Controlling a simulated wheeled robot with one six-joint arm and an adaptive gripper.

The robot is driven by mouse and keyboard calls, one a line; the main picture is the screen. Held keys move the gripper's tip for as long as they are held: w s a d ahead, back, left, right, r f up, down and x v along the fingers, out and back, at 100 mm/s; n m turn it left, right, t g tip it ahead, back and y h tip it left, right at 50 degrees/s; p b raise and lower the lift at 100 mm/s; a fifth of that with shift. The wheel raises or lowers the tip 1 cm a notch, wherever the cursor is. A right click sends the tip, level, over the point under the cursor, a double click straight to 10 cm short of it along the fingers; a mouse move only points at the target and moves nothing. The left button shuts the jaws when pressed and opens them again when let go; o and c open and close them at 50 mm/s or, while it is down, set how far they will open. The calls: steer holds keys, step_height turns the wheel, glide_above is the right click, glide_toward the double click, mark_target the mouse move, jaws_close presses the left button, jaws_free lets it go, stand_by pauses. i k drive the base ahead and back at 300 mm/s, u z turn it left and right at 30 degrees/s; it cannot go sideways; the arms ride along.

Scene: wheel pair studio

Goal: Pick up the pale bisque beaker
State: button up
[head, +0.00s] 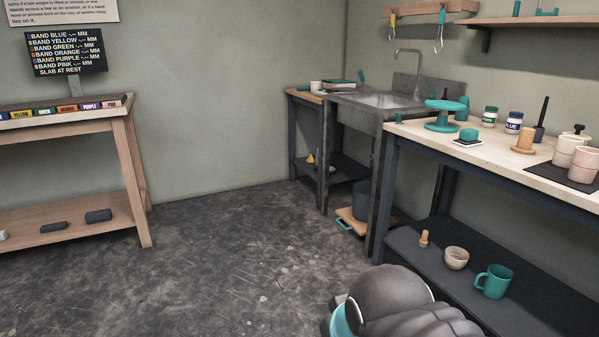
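Two pale pinkish beakers stand close together on a dark mat (560,174) at the right end of the right-hand workbench: a rear beaker (567,150) and a front beaker (584,166), partly overlapping. A pale speckled cup (456,258) stands on the dark lower shelf below. I cannot tell for certain which of these is the pale bisque beaker. My gripper is not in view; only a dark rounded part of my arm shows at the bottom.
The workbench (440,139) also holds a teal turntable (444,118), a tan cylinder (525,140) and paint jars (513,122). A teal mug (493,281) stands on the lower shelf (420,262). A sink (380,100) is behind. The floor (230,250) in the middle is clear.

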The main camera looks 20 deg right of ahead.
mark_target(563, 153)
steer(key=z, duration=0.9)
steer(key=i, duration=1)
steer(key=z, duration=1.15)
